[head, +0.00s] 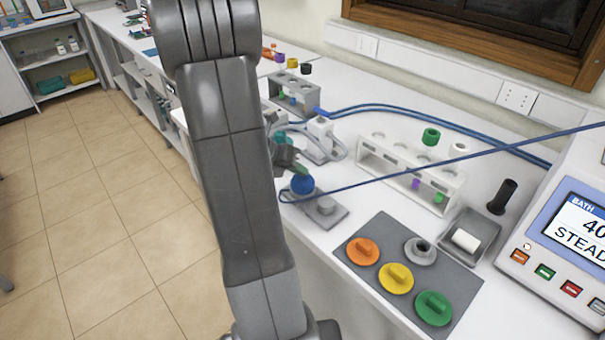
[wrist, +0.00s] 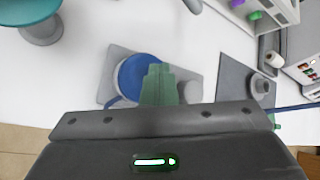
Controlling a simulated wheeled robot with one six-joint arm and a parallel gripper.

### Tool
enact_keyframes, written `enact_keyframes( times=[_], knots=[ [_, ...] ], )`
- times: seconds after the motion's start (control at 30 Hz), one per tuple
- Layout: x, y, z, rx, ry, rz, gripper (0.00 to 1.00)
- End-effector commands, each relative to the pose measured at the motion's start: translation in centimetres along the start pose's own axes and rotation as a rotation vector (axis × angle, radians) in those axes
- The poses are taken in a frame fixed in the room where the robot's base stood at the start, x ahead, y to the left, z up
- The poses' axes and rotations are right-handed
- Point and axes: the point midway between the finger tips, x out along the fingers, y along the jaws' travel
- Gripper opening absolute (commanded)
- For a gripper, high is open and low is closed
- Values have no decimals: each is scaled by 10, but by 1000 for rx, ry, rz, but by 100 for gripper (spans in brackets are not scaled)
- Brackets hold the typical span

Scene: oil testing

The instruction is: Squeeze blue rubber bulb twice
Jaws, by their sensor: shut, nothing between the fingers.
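The blue rubber bulb (head: 302,184) sits on a grey plate (head: 330,214) near the front edge of the bench. In the wrist view the bulb (wrist: 131,76) is round and blue, partly hidden behind my green fingertips. My gripper (head: 300,169) is just above and behind the bulb in the head view. Its green fingers (wrist: 159,84) are together with nothing between them. I cannot tell whether the fingertips touch the bulb.
A grey mat (head: 373,290) with orange, yellow and green knobs lies to the right. A white tube rack (head: 408,176) stands behind. A blue cable (head: 400,174) runs from the plate across the bench. A bath unit (head: 566,240) stands far right.

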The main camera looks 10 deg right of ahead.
Motion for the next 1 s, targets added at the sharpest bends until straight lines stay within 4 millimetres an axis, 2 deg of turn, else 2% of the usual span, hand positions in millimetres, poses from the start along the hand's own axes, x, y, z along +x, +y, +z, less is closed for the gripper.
enact_keyframes(
  times=[0.47,1.0],
  knots=[
    [1,0,-1,-1,2,0,0],
    [-17,-13,12,-1,1,0,0]
  ],
)
